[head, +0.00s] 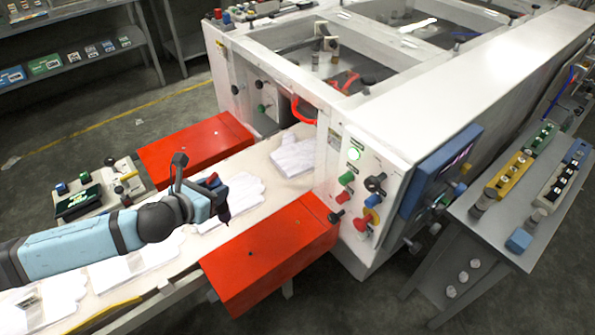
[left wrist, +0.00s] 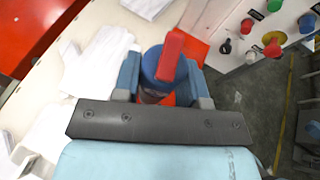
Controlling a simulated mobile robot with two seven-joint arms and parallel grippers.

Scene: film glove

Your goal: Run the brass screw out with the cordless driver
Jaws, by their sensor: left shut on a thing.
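My left gripper (head: 207,192) is above the conveyor, between the two red covers. It is shut on the cordless driver (head: 213,179), which shows blue and red on top. A dark tip (head: 224,212) points down over the white gloves. In the left wrist view the driver's blue body (left wrist: 154,68) and red part (left wrist: 170,55) stand between the two blue-grey fingers. I cannot tell whether any is the brass screw. My right gripper is not in view.
Flat white gloves (head: 292,157) lie along the pale belt. The white machine (head: 390,110), with knobs on its front panel and a blue screen (head: 438,170), stands right. A grey side table (head: 510,230) is beyond it. A switch box (head: 95,190) sits left of the belt.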

